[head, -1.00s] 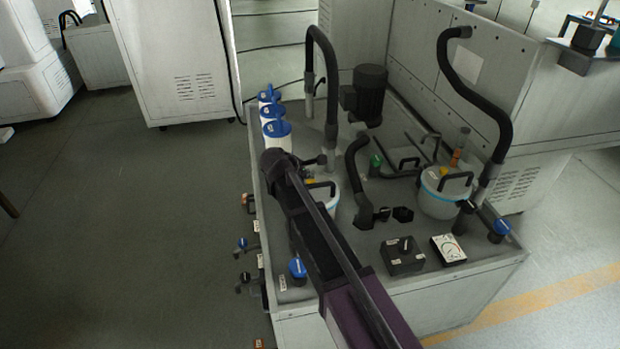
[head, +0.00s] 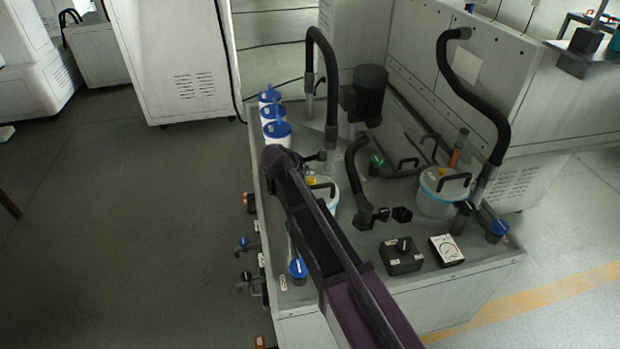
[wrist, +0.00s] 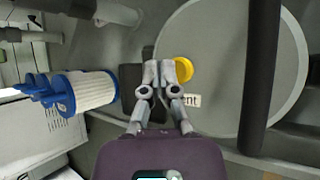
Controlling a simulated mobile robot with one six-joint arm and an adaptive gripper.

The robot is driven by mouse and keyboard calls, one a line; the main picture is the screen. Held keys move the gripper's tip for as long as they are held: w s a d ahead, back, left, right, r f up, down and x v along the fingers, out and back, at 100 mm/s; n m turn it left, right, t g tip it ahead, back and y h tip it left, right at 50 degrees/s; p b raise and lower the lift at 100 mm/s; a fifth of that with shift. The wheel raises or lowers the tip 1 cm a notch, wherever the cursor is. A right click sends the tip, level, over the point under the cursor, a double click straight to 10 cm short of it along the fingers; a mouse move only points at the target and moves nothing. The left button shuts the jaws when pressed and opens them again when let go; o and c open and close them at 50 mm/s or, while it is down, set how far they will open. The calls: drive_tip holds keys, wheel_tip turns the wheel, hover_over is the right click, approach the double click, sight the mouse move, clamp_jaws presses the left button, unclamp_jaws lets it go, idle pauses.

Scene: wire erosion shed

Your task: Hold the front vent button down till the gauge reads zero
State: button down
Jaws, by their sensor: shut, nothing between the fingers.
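In the wrist view my gripper (wrist: 158,70) is shut and empty, with its fingertips over the edge of a round grey lid (wrist: 215,60). A yellow button (wrist: 184,69) lies just right of the tips, partly behind the right finger. I cannot tell whether they touch. A white label (wrist: 190,100) ending in "ent" is beside it. In the head view this canister (head: 326,198) is partly hidden by my arm, with a bit of yellow button (head: 311,181) showing. A white dial gauge (head: 446,249) stands at the bench's front right; its reading is too small to tell.
A black handle (wrist: 259,70) crosses the lid right of my gripper. Blue-capped filters (wrist: 75,92) stand to the left. A second canister (head: 437,197), black hoses (head: 478,95), a motor (head: 368,95) and a black switch box (head: 401,257) crowd the bench.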

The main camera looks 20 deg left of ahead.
sight(310, 179)
drive_tip(key=shift+r+p, duration=2.55)
drive_tip(key=s+d+r+m+g+p, duration=0.1)
drive_tip(key=s+d+m+g+p, duration=0.3)
drive_tip(key=d, duration=0.8)
drive_tip(key=s+d+r+m+y+p, duration=0.1)
drive_tip(key=d+m, duration=0.5)
drive_tip(key=d, duration=0.5)
drive_tip(key=s+d+m+g+p, duration=0.3)
drive_tip(key=d+m, duration=0.3)
drive_tip(key=d, duration=0.6)
drive_tip(key=s+d+r+m+g+y+p, duration=0.1)
drive_tip(key=s+d+r+m+y+p, duration=0.1)
drive_tip(key=s+d+m, duration=0.4)
drive_tip(key=shift+s+d+r+y, duration=0.3)
drive_tip(key=shift+s+d+r, duration=0.1)
drive_tip(key=shift+s+d, duration=0.85)
